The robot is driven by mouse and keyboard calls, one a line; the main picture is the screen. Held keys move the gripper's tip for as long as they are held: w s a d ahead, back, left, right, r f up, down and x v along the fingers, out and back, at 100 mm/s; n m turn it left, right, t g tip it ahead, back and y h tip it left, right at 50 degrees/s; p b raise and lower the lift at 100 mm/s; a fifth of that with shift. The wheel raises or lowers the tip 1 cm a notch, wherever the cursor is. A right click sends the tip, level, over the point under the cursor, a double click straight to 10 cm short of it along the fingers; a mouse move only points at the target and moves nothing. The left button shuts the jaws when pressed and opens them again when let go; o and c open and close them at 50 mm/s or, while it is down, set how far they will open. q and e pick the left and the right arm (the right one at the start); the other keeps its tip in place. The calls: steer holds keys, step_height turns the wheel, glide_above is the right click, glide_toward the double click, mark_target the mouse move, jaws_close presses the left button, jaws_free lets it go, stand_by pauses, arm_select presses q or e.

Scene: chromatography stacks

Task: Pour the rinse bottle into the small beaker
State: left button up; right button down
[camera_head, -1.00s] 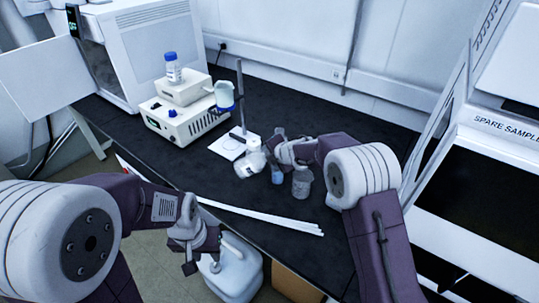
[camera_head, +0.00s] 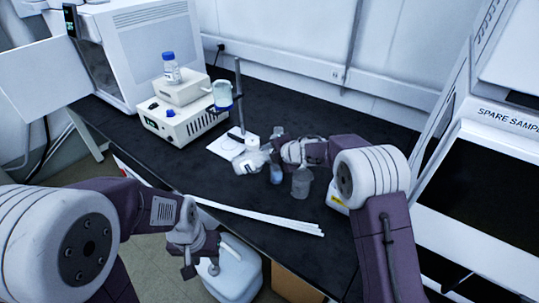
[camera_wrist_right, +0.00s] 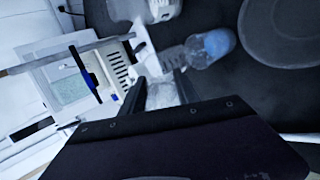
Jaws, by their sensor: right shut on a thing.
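In the head view my right gripper (camera_head: 272,146) is low over the bench and shut on a pale, clear bottle (camera_head: 248,162), seemingly the rinse bottle. The bottle is tilted, its lower end to the left. In the right wrist view the fingers (camera_wrist_right: 160,88) close around blurred clear plastic; most of the bottle is hidden. I cannot tell whether the two touch. My left gripper (camera_head: 200,266) hangs before the bench edge; its fingers are unclear.
A larger grey beaker (camera_head: 301,183) stands right of the small one. Behind are a stand with a clamped vessel (camera_head: 222,96) and a white instrument (camera_head: 185,122) with a blue-capped bottle (camera_head: 171,68). White rods (camera_head: 265,217) lie along the front edge. A jug (camera_head: 235,272) is below.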

steer(key=shift+d+y+b, duration=0.1)
steer(key=shift+y+b, duration=0.2)
steer(key=shift+m, duration=0.3)
steer(key=shift+d+f+y, duration=0.1)
steer(key=shift+y, duration=0.3)
steer(key=shift+w, duration=0.1)
